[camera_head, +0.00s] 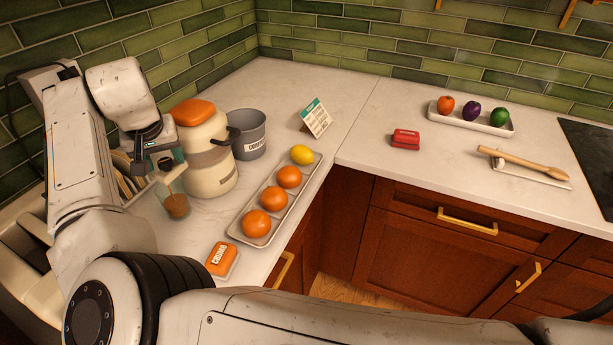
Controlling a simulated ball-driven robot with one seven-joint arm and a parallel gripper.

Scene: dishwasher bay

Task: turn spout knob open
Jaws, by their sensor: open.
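A cream dispenser jar (212,162) with an orange lid (193,112) stands upright on the left counter. My gripper (171,175) is at the jar's left side, open, with its fingers pointing down and right. The spout knob cannot be made out; my gripper covers that side of the jar. A clear glass (176,206) with brown contents stands below my gripper, at the jar's lower left. I cannot tell whether the fingers touch the jar or a knob.
A grey bin (247,133) stands right behind the jar. A tray (249,238) of oranges and a lemon lies to the right, an orange packet (222,259) in front. A sign (316,118), red box (405,139) and fruit tray (468,126) are further off.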

